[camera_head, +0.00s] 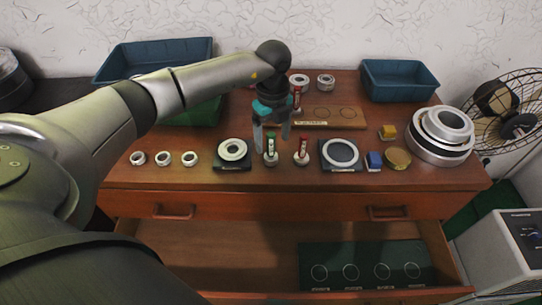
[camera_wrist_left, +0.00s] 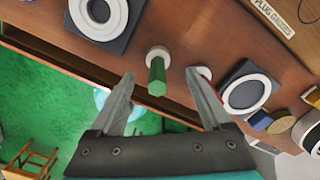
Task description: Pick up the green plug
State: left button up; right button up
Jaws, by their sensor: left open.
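The green plug (camera_head: 270,148) stands upright near the front edge of the wooden dresser top, with a green handle and a pale metal base. It also shows in the left wrist view (camera_wrist_left: 157,75), ahead of and between the fingertips. My left gripper (camera_head: 272,142) is open above and just around the line of the green plug, with no contact visible. In the left wrist view its two fingers (camera_wrist_left: 160,75) are spread wide and empty. A red plug (camera_head: 303,150) stands just right of the green one. My right gripper is not in view.
A ring on a dark block (camera_head: 233,153) lies left of the green plug, and a dark block with a large ring (camera_head: 341,154) lies right of the red plug. Small rings (camera_head: 163,158) stand farther left. The drawer (camera_head: 220,260) below is open.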

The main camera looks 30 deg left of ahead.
aim_at(271, 150)
pick_arm(q)
notch_tip(271, 150, down, 5)
jog(key=shift+s+a+f+b, duration=0.1)
jog(key=shift+a+b, duration=0.05)
jog(key=shift+b, duration=0.35)
jog(key=shift+r, duration=0.2)
grip_shut()
